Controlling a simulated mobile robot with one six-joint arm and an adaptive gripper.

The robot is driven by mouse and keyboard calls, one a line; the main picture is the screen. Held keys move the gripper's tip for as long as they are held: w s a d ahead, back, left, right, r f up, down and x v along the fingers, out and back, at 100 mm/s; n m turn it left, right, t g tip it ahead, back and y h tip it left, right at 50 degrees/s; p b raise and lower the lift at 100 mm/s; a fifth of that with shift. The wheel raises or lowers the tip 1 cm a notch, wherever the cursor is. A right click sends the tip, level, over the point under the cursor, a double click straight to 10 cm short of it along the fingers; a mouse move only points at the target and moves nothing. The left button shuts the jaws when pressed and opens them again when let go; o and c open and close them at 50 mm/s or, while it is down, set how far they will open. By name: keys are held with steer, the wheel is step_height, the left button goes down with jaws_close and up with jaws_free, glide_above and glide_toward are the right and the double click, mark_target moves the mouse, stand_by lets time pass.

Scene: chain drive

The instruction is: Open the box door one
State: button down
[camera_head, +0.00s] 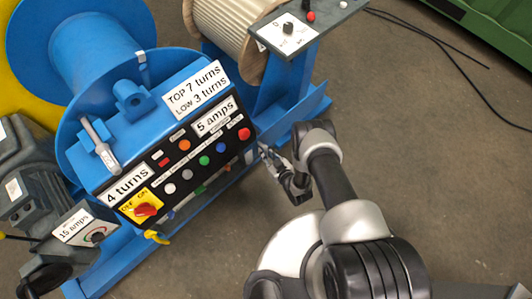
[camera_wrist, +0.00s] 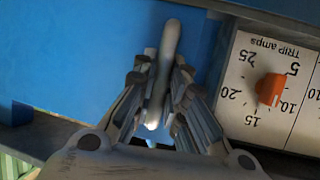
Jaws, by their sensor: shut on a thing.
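In the wrist view, a smooth grey handle (camera_wrist: 168,50) stands against a flat blue panel (camera_wrist: 75,50), which looks like the box door. My gripper (camera_wrist: 158,108) has its ridged fingers on both sides of the handle and is shut on it. No open gap shows along the panel. In the head view, my gripper (camera_head: 268,155) is at the right end of the blue machine, just past the black button panel (camera_head: 185,165). The handle and door cannot be made out there.
A white trip-amps dial with an orange knob (camera_wrist: 271,90) sits right beside my fingers. A grey control box (camera_head: 292,32) overhangs the blue frame above. A wooden spool (camera_head: 225,30) stands behind. The concrete floor (camera_head: 420,130) to the right is mostly clear, with a black cable (camera_head: 440,45).

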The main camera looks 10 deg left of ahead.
steer(key=c, duration=1.6)
jaws_free()
steer(key=v, duration=1.2)
